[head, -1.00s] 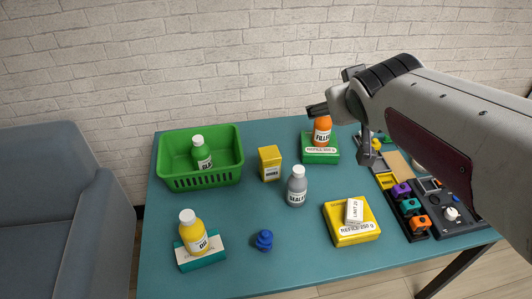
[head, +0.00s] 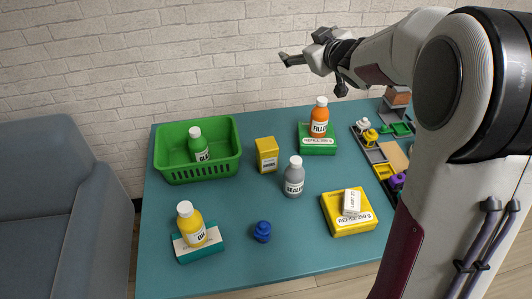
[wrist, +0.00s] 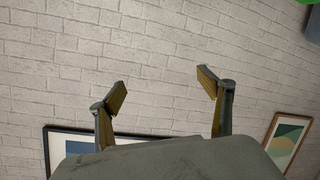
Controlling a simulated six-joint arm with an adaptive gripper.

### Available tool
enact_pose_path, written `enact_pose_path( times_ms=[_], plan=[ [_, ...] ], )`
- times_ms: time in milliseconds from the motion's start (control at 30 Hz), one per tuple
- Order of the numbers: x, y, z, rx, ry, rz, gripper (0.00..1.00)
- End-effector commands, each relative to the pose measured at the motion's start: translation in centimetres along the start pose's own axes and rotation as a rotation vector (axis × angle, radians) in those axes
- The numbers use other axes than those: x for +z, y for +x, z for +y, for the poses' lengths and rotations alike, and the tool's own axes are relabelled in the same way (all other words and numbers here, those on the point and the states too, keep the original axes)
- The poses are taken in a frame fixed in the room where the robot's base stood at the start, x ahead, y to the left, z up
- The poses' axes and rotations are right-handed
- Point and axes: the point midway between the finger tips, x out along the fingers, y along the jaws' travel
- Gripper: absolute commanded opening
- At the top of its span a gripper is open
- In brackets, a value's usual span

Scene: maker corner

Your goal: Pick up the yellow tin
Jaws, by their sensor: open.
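The yellow tin (head: 267,155) stands upright on the teal table, just right of the green basket, with a pale label on its front. My gripper (head: 287,59) is in the air in front of the brick wall, well above the tin and apart from it. In the wrist view my gripper (wrist: 163,84) is open, its two fingers wide apart with nothing between them. The wrist view shows mostly wall, and the tin is not in it.
The green basket (head: 172,176) holds a green bottle (head: 199,146). A grey bottle (head: 294,178) stands close right of the tin. An orange bottle (head: 320,118) stands on a green box (head: 317,147).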

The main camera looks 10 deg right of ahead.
Motion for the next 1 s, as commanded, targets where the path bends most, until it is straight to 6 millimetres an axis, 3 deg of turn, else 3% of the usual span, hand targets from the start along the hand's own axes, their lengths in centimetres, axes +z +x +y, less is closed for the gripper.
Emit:
enact_pose_path(
  times_ms=[200,500,733,1000],
  plan=[
    [1.2,3.7,-1.5,-0.107,-0.028,0.074,0.79],
    [3.9,7.4,-4.7,-0.285,-0.042,0.169,0.79],
    [6.9,8.9,-7.6,-0.44,-0.03,0.231,0.79],
    [11.2,9.2,-11.4,-0.64,0.008,0.293,0.79]
  ],
)
